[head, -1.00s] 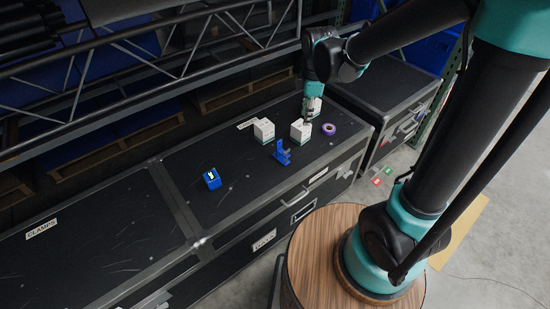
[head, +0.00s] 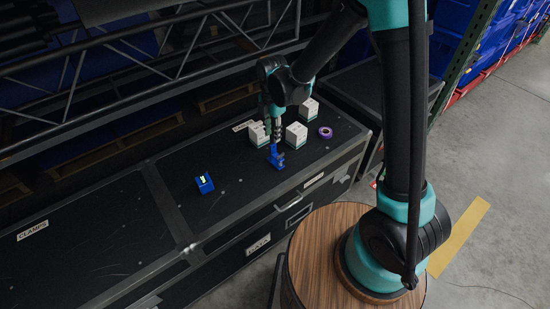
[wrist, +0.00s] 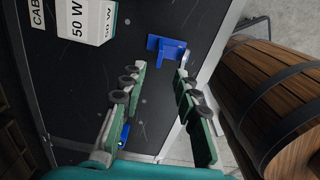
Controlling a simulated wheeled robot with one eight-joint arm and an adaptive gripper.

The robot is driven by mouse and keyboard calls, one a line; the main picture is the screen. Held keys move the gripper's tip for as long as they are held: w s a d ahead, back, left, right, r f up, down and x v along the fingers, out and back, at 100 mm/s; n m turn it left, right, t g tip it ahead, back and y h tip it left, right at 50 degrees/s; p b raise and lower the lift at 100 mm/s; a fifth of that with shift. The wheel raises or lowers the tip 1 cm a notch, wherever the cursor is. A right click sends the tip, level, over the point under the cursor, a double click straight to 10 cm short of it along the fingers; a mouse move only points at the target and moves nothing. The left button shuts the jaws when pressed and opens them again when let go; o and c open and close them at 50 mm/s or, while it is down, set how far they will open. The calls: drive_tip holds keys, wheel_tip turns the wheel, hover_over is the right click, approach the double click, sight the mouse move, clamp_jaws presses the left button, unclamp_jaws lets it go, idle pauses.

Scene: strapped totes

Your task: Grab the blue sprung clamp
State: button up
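The blue sprung clamp (head: 277,161) stands on the black case top near its front edge. In the wrist view the clamp (wrist: 165,50) lies just beyond my fingertips, between their lines and close to the case's metal edge. I cannot tell whether a finger touches the clamp.
White boxes (head: 296,135) stand close behind and right of the clamp; one box (wrist: 90,22) reads "50 W". A purple tape roll (head: 325,132) lies further right. A blue device with a lit display (head: 204,183) sits left. The case top (head: 110,235) is clear further left.

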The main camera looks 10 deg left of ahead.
sight(273, 145)
drive_tip(key=shift+w+f, duration=0.2)
drive_tip(key=shift+f, duration=3.2)
clamp_jaws()
